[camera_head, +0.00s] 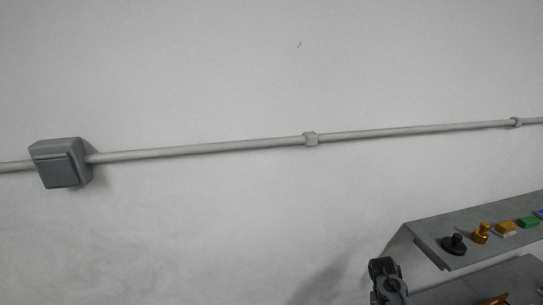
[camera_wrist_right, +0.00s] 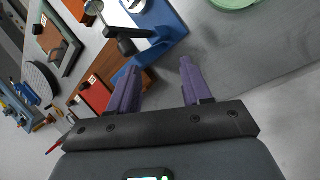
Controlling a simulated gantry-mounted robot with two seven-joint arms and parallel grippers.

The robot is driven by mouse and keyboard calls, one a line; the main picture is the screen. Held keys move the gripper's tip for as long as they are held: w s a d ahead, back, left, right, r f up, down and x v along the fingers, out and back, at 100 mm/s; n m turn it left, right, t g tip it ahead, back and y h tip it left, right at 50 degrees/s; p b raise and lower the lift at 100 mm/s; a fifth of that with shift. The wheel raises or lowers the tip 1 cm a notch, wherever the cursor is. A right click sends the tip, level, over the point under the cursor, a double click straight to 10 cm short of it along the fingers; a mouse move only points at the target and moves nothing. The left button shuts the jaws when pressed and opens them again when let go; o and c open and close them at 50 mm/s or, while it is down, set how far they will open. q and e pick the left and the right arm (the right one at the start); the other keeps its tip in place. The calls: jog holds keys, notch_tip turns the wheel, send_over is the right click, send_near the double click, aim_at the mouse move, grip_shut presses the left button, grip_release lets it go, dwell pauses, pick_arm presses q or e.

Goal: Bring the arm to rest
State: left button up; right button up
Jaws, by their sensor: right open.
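My right gripper (camera_wrist_right: 158,66) shows in the right wrist view with its two purple fingers spread apart. Nothing is held between them; a grey surface (camera_wrist_right: 220,60) shows past the fingers. A blue stand (camera_wrist_right: 168,22) with a dark knob is just beyond the left finger. A brown block and a red block (camera_wrist_right: 96,94) lie to the left of that finger. My left gripper is not seen in either view. In the head view, a dark jointed part (camera_head: 386,282) shows at the bottom; I cannot tell what it belongs to.
In the head view, a grey shelf (camera_head: 420,232) at lower right carries a black knob (camera_head: 454,244), a brass piece (camera_head: 482,233) and small coloured blocks. A conduit with a switch box (camera_head: 60,163) runs along the wall. A green round thing (camera_wrist_right: 234,3) lies at the wrist view's top right.

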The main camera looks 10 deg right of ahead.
jog(key=s+a+f+n+t+p, duration=0.2)
jog(key=s+a+n+t+p, duration=0.25)
jog(key=s+a, duration=0.95)
jog(key=s+a+r+n+t+y+p, duration=0.1)
jog(key=s+a+r+p, duration=0.1)
jog(key=s+r, duration=0.5)
jog(key=s+a+r+n+t+y+p, duration=0.1)
jog(key=s+a+r+n+t+p, duration=0.1)
jog(key=s+a+r, duration=0.2)
jog(key=s+r, duration=0.3)
jog(key=s, duration=0.1)
jog(key=shift+s+a+r, duration=0.15)
jog(key=shift+s, duration=0.25)
